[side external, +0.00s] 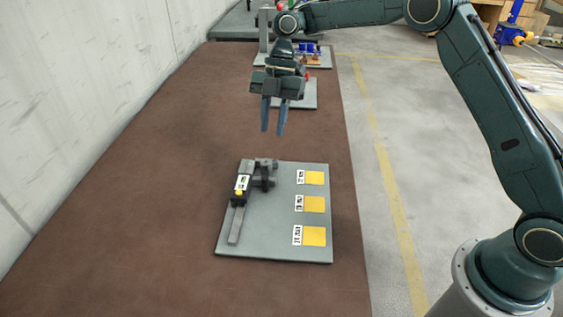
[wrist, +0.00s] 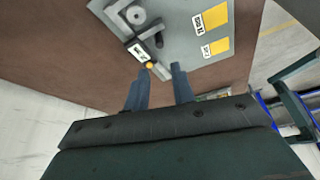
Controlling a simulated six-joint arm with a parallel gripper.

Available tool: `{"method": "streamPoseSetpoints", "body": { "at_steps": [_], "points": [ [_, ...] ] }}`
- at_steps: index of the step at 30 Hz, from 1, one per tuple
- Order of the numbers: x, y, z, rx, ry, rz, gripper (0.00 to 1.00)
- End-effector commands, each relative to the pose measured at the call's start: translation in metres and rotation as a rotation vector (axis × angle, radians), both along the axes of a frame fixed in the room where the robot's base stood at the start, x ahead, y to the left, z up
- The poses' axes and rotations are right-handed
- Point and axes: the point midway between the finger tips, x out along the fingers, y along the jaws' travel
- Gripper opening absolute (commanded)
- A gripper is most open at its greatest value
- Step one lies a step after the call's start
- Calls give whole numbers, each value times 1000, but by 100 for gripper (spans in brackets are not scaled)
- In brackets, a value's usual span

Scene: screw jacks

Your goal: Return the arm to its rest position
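My gripper (side external: 273,118) hangs above the brown table, fingers pointing down, behind and above the grey plate (side external: 275,235). Its two blue fingers stand a little apart with nothing visible between them; they also show in the wrist view (wrist: 160,75). A dark screw jack device (side external: 240,198) with a yellow dot and a white label sits on the left part of the plate. In the wrist view the device (wrist: 143,30) lies beyond the fingertips. Three yellow squares (side external: 314,204) with white labels line the plate's right side.
Another grey plate (side external: 308,95) lies behind my gripper, partly hidden. Farther back stands a board with blue and red parts (side external: 308,50). A pale wall (side external: 90,90) runs along the left. The brown table (side external: 120,220) is clear left of the plate.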

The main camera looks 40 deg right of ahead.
Motion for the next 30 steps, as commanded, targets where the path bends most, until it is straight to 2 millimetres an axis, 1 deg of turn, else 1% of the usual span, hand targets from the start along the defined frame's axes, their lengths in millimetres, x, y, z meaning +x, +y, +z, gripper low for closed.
{"method": "streamPoseSetpoints", "body": {
  "at_steps": [5,8,14,21,27,30],
  "points": [
    [-9,-1,22,-17,-3,-94,25],
    [-18,-2,40,-29,-6,-180,25],
    [-42,-6,75,-57,-8,-385,25],
    [-78,-14,110,-76,-14,-634,25],
    [-112,-23,132,-83,-20,-841,25],
    [-129,-28,140,-83,-22,-946,25]
  ]
}}
